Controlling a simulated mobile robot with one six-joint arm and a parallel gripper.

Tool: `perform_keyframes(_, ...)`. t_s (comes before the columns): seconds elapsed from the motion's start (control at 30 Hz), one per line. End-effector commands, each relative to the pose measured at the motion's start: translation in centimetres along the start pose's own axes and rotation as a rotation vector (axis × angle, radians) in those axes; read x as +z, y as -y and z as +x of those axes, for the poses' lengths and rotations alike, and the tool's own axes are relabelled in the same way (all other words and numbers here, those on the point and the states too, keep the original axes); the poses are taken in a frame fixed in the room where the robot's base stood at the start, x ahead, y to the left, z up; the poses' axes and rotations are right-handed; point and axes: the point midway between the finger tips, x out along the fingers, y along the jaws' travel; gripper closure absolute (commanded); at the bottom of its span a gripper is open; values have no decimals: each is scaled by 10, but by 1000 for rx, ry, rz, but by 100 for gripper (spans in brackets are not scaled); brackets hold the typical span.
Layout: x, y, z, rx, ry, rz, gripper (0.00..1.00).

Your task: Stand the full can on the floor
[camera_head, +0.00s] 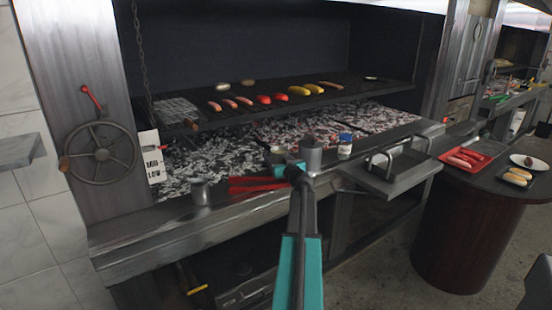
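Several can-like containers stand on the front ledge of the grill. A plain grey can (199,192) is at the left, apart from the others. A small can (278,154) and a taller grey metal can (312,156) stand behind my wrist. A white can with a blue top (345,147) stands to their right. I cannot tell which can is full. My gripper (232,185) reaches over the ledge, its red fingers pointing left. They look apart, with nothing visible between them. The tips are right of the left grey can and do not appear to touch it. Some grey floor (385,265) shows at lower right.
Sausages and peppers lie on the grate (350,89) above glowing coals (215,160). A metal tray (398,175) juts from the ledge at right. A round dark table (455,225) bears a red tray (472,155) and a plate. A handwheel (100,154) is at left.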

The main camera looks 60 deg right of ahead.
Motion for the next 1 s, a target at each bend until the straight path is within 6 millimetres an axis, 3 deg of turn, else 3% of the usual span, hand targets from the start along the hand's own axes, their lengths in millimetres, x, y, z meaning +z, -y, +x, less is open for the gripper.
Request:
perform_keyframes(0.13,1,0,0,0,-1,1,79)
perform_keyframes(0.17,2,0,0,0,0,1,38)
perform_keyframes(0.27,2,0,0,-1,0,0,25)
perform_keyframes(0.7,0,1,0,-1,0,-1,25)
perform_keyframes(1.0,-1,1,-22,1,0,0,25)
